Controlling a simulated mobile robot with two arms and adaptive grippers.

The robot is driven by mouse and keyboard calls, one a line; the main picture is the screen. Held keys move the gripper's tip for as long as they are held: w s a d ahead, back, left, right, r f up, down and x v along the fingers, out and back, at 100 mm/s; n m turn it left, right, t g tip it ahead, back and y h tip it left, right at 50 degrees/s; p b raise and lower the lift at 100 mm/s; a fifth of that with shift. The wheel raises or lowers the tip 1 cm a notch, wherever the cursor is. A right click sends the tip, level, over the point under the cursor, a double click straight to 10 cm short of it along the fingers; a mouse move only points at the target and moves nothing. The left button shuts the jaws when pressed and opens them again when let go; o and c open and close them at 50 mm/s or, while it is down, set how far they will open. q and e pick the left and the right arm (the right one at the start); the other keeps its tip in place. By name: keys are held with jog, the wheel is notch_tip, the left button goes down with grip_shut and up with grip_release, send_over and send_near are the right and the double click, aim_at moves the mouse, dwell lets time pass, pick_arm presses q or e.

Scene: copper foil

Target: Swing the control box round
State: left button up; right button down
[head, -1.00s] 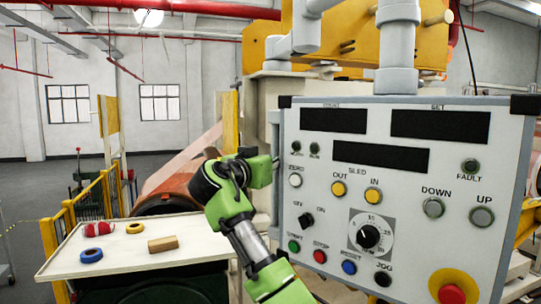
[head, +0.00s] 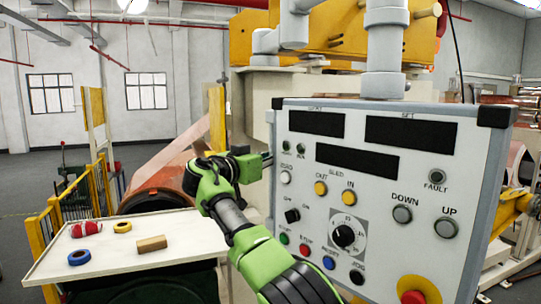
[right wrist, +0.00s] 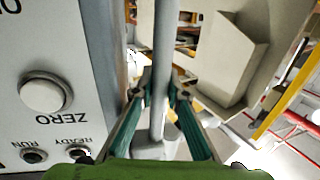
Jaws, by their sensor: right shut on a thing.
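The control box (head: 385,225) is a light grey panel with dark displays, coloured buttons, a dial and a red stop button. It fills the right half of the head view, hanging below a grey pipe. My green right arm reaches its left edge, where my right gripper (head: 268,158) sits. In the right wrist view, my right gripper (right wrist: 160,100) is shut on a grey upright bar (right wrist: 163,60), a handle beside the box's edge. The box face (right wrist: 45,60) with the ZERO button shows at left there. The fingertips are partly hidden. My left gripper is not in view.
A white tray table (head: 120,262) at left holds blue and yellow tape rolls, a red item and a tan block. Yellow railings (head: 75,205) stand behind it. The grey pipe (head: 385,50) and yellow machine (head: 335,30) are above the box.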

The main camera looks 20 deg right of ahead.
jog(key=shift+w+d+r, duration=0.1)
jog(key=shift+r, duration=0.4)
jog(key=c, duration=2.4)
grip_release()
jog(key=shift+o, duration=0.6)
jog(key=shift+w+d+f, duration=0.1)
jog(key=shift+w+f, duration=0.1)
jog(key=shift+w, duration=0.15)
jog(key=v, duration=1.2)
jog(key=shift+f, duration=0.35)
